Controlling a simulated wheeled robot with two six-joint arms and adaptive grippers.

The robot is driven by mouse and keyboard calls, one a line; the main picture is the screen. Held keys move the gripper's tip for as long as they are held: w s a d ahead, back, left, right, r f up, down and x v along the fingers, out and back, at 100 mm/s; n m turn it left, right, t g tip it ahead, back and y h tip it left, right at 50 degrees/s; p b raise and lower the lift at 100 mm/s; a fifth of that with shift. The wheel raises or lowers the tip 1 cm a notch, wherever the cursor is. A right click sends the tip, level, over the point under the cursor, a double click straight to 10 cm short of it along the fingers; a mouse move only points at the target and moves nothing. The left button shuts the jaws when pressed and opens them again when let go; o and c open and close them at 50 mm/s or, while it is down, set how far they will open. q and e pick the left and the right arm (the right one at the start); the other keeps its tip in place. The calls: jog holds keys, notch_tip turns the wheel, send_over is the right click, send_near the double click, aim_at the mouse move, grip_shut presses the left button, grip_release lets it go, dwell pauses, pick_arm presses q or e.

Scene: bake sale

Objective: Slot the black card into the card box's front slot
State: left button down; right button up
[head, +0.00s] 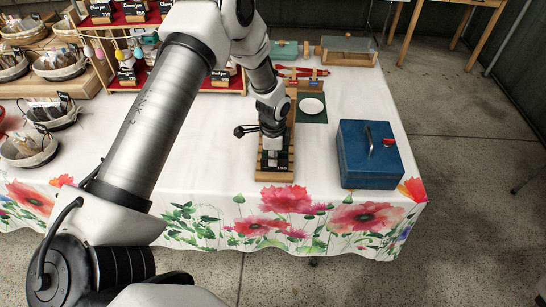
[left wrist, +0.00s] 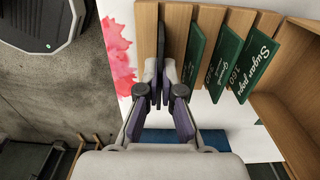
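The wooden card box (head: 275,176) stands near the table's front edge; it also shows in the left wrist view (left wrist: 146,30) as slats with gaps between them. Several dark green cards with white writing, one reading "Sugar pops" (left wrist: 255,58), lean in its slots. My left gripper (head: 273,135) is over the box. In the left wrist view its fingers (left wrist: 160,80) are shut on the thin black card (left wrist: 160,48), seen edge-on among the slats at the box's left end. Whether the card's lower edge is inside the slot is hidden. My right gripper is not in view.
A blue metal box (head: 368,158) with a red-and-dark handle stands right of the card box. A white plate (head: 311,106) lies on a dark green mat behind. Baskets (head: 30,148) and a red tiered stand (head: 228,84) are to the left. The white cloth between is clear.

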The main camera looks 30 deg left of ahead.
pick_arm(q)
jog(key=shift+f+b, duration=0.3)
jog(key=shift+f, duration=0.3)
jog(key=c, duration=1.2)
grip_release()
jog(key=shift+c, duration=0.2)
jog(key=shift+r, duration=0.1)
notch_tip(320, 180, up, 12)
